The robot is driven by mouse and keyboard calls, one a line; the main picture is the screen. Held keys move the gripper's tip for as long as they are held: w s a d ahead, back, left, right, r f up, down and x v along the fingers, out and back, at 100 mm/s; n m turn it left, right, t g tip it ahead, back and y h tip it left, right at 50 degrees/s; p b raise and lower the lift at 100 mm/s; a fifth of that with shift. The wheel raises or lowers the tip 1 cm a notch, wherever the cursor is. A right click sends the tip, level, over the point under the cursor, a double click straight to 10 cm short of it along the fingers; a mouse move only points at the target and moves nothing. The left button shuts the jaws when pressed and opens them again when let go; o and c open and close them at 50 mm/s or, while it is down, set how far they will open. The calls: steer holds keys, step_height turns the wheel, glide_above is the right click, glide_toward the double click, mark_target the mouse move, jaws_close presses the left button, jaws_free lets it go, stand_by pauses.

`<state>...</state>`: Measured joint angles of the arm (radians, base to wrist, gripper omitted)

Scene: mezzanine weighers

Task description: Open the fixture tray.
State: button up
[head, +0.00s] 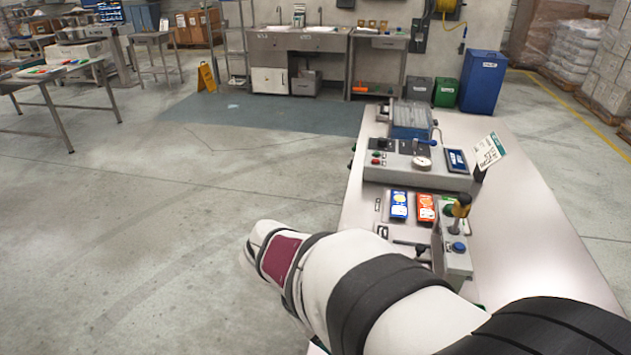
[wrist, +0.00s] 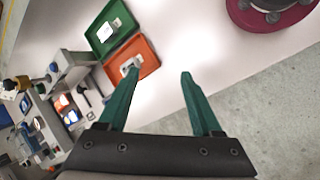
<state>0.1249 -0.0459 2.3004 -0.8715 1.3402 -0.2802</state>
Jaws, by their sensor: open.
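I cannot tell for sure which thing is the fixture tray. In the wrist view, a green rimmed panel (wrist: 103,24) with a white label lies edge to edge with an orange panel (wrist: 146,57) bearing a grey fitting. They may be parts of one hinged case or tray. My gripper (wrist: 160,73) has two teal fingers spread wide with nothing between them. Its left fingertip overlaps the lower part of the orange panel in the picture; contact cannot be told. In the head view my arm hides the gripper and both panels.
Beyond are blue and orange packs, a gauge panel (head: 405,170) and a sign (head: 489,151). The bench's right side is clear.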

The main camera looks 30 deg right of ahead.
steer(key=w+d+f+n+h, duration=0.25)
steer(key=w+d+n, duration=0.2)
steer(key=d, duration=0.25)
steer(key=w+d+f+n+h, duration=0.1)
steer(key=w+d+n+h, duration=0.3)
steer(key=d, duration=0.3)
steer(key=n+t+h, duration=0.2)
steer(key=n+t, duration=0.1)
steer(key=n, duration=0.6)
glide_toward(420, 248)
steer(key=x, duration=0.8)
steer(key=shift+w+d, duration=0.1)
steer(key=shift+w, duration=0.05)
jaws_close()
